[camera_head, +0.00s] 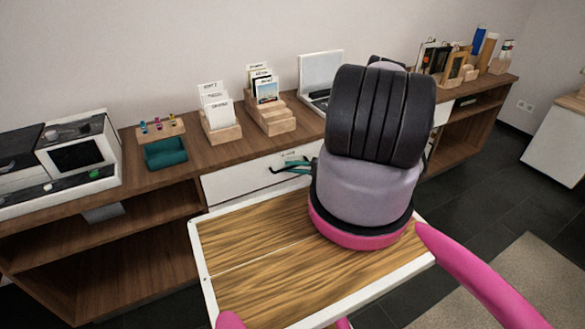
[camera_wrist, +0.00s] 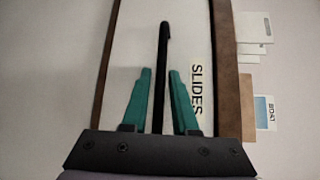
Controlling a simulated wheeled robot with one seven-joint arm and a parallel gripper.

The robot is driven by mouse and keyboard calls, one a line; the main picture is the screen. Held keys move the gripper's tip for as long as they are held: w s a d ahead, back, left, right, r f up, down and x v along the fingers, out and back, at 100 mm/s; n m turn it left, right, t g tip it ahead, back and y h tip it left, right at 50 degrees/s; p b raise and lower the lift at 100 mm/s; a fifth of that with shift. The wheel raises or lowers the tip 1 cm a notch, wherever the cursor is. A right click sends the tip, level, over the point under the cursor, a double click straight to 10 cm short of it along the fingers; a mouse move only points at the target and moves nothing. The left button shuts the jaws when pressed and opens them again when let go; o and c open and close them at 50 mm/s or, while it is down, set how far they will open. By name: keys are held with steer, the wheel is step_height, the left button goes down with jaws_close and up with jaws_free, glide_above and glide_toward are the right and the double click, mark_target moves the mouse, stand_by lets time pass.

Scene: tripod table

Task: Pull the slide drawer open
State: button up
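The slide drawer (camera_head: 235,186) is a white front under the wooden counter in the head view, flush with the cabinet. In the wrist view its white face (camera_wrist: 205,40), turned sideways, carries the word SLIDES. Its handle is a thin black bar (camera_wrist: 162,60); in the head view its end (camera_head: 275,170) shows left of my gripper (camera_head: 297,165). My gripper (camera_wrist: 160,74) has two teal fingers, one on each side of the bar, with a visible gap on both sides. The fingers are open and do not grip it. My arm hides the drawer's right part in the head view.
On the counter (camera_head: 190,155) stand a white machine (camera_head: 78,155), a teal tray (camera_head: 165,154), wooden card holders (camera_head: 272,118) and a laptop (camera_head: 320,72). Open shelves (camera_head: 130,240) lie to the drawer's left. Another white drawer front (camera_head: 441,112) shows at right.

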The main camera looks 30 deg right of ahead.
steer(key=shift+a, duration=0.1)
jaws_close()
stand_by(1.4)
